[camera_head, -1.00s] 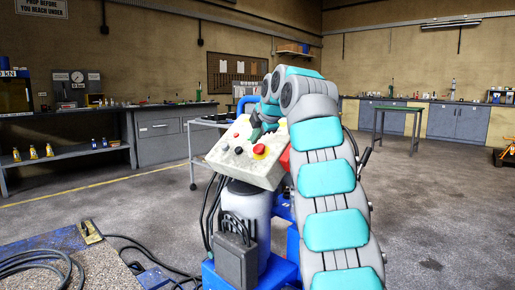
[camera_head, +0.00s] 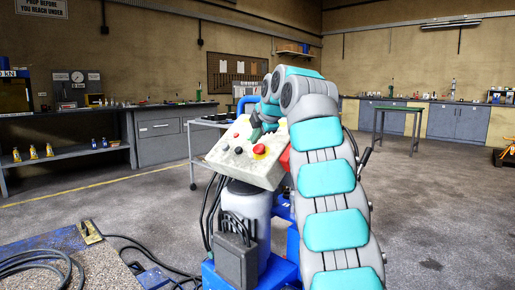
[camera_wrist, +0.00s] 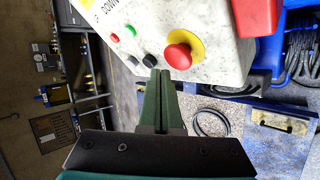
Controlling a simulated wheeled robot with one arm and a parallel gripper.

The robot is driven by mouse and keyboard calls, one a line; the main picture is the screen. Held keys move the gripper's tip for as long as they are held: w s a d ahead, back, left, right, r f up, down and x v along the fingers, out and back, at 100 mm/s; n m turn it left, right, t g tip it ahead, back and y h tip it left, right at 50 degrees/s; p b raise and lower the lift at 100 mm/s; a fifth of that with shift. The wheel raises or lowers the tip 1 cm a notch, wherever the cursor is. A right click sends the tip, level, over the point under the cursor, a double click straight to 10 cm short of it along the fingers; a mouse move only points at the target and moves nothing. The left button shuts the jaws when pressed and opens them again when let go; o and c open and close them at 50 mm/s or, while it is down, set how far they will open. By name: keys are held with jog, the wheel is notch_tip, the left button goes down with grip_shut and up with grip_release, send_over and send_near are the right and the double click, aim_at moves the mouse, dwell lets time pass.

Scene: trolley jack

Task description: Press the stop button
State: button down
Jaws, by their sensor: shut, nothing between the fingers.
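The stop button (camera_head: 260,149) is a red mushroom head on a yellow ring, on the sloped face of a pale control box (camera_head: 265,172). In the wrist view the stop button (camera_wrist: 179,56) is large and clear, above and right of the fingertips. My gripper (camera_wrist: 161,73) is shut and empty, its green fingers pointing at the box (camera_wrist: 222,60) beside a black button (camera_wrist: 150,60). I cannot tell whether the tips touch the panel. In the head view my gripper (camera_head: 256,130) is small and partly hidden by my arm, above the panel.
Small red (camera_wrist: 115,38) and green (camera_wrist: 130,29) buttons sit on the same panel, left of the stop button. A red block (camera_wrist: 256,15) stands at the box's edge. Cables (camera_head: 209,210) hang below the box, and a blue machine base (camera_head: 282,270) is under it.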

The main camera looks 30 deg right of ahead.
jog(key=shift+w+d+f+b, duration=0.2)
jog(key=shift+d+f+b, duration=0.35)
jog(key=shift+f+b, duration=0.2)
dwell(1.1)
jog(key=shift+r, duration=0.15)
jog(key=shift+s+a+r+p, duration=0.2)
jog(key=shift+a+r+p, duration=0.2)
jog(key=shift+a+r, duration=0.2)
dwell(0.3)
jog(key=a+r, duration=0.1)
jog(key=a+r+p, duration=0.1)
jog(key=s+r+p, duration=0.1)
jog(key=r, duration=0.1)
jog(key=shift+a, duration=0.4)
dwell(0.7)
